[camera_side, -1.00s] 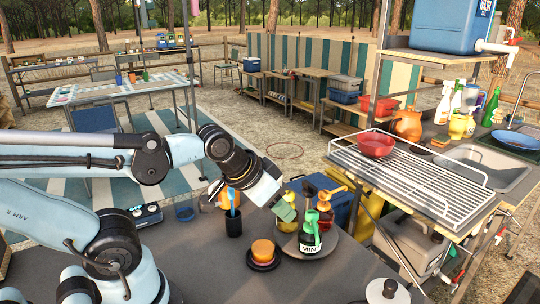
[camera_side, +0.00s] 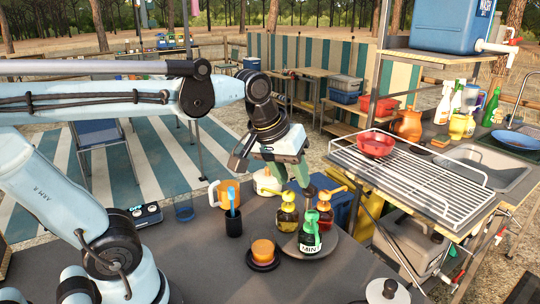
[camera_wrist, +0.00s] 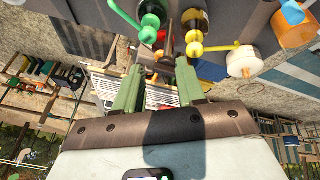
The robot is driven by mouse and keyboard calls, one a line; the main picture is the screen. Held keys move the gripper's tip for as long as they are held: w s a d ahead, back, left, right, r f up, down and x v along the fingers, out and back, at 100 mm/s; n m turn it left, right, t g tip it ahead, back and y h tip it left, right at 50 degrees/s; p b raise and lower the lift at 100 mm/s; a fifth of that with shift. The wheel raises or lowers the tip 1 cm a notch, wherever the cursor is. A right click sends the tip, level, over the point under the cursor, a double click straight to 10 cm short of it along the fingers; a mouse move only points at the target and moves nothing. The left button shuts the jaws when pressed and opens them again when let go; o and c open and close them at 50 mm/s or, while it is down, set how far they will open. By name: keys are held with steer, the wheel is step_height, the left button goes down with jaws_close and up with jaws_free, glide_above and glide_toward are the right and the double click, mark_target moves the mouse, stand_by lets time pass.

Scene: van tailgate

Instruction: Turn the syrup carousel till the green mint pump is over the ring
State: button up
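The syrup carousel (camera_side: 336,247) is a round grey turntable on the dark counter, bearing several pump bottles. The green mint bottle (camera_side: 310,236), with a MINT label, stands at its front. I cannot make out a ring on the counter.
An orange cup on a black saucer (camera_side: 262,262) stands left of the carousel. A black cup with a blue utensil (camera_side: 233,225) and an orange mug (camera_side: 227,192) are farther left. A wire rack with a red bowl (camera_side: 375,145) is to the right. The front counter is mostly clear.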

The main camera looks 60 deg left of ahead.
mark_target(310, 184)
steer(key=w+a+r+n+g, duration=0.2)
steer(key=w+r+n+g, duration=0.45)
steer(key=n, duration=0.55)
steer(key=shift+t, duration=0.85)
steer(key=shift+w+a+f, duration=0.1)
steer(key=shift+w+f, duration=0.05)
steer(key=shift+f, duration=2.6)
steer(key=shift+w+f, duration=0.1)
steer(key=shift+f, duration=2.6)
steer(key=shift+c, duration=0.4)
jaws_close()
